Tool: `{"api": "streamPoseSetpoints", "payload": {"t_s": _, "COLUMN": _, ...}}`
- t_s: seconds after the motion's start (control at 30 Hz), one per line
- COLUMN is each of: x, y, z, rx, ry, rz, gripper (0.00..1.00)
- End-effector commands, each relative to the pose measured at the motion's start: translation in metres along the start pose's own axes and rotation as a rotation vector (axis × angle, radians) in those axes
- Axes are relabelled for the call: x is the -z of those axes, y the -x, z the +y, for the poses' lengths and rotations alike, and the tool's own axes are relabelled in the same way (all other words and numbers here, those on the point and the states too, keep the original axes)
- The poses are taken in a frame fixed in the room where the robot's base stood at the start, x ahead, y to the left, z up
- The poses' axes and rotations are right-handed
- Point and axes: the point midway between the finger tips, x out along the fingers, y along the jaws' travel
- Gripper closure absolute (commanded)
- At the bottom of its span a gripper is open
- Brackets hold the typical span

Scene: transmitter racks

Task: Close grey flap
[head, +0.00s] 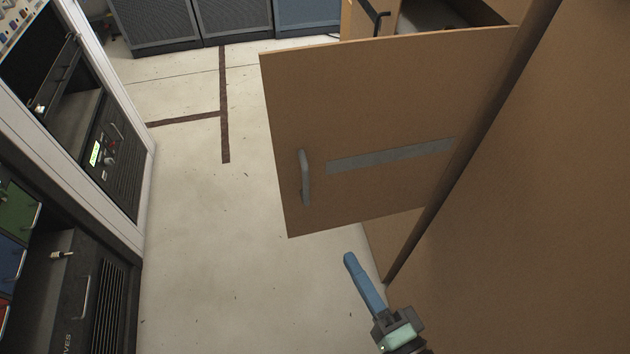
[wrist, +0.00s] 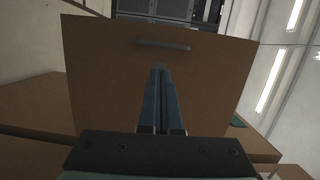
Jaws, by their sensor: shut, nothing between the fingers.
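The flap (head: 385,110) is a brown door panel with a grey strip (head: 390,155) and a grey bar handle (head: 305,178). It stands open, swung out from the brown cabinet (head: 540,210) at the right. In the wrist view the flap (wrist: 105,80) fills the middle, with its handle (wrist: 163,45) above my fingertips. My gripper (head: 350,260) has blue fingers, closed together and empty. In the head view it is below the flap's lower edge, to the right of the handle. In the wrist view my gripper (wrist: 160,72) points at the panel and hides part of it; contact cannot be told.
An equipment rack (head: 115,150) stands along the left side, with a small display and handles. Grey cabinets (head: 235,22) stand at the back. A compartment (head: 440,14) is partly visible above the flap. The pale floor (head: 210,240) between rack and flap is clear.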

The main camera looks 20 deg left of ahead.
Motion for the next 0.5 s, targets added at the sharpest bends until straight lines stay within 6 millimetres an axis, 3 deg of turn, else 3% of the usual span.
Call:
{"api": "streamPoseSetpoints", "payload": {"t_s": 0.1, "x": -0.004, "y": 0.005, "z": -0.006, "rx": 0.019, "ry": -0.034, "rz": -0.001, "gripper": 1.0}}
{"api": "streamPoseSetpoints", "payload": {"t_s": 0.23, "x": -0.006, "y": -0.005, "z": -0.006, "rx": 0.024, "ry": -0.037, "rz": -0.006, "gripper": 1.0}}
{"api": "streamPoseSetpoints", "payload": {"t_s": 0.5, "x": -0.005, "y": -0.057, "z": -0.008, "rx": 0.023, "ry": -0.035, "rz": -0.006, "gripper": 1.0}}
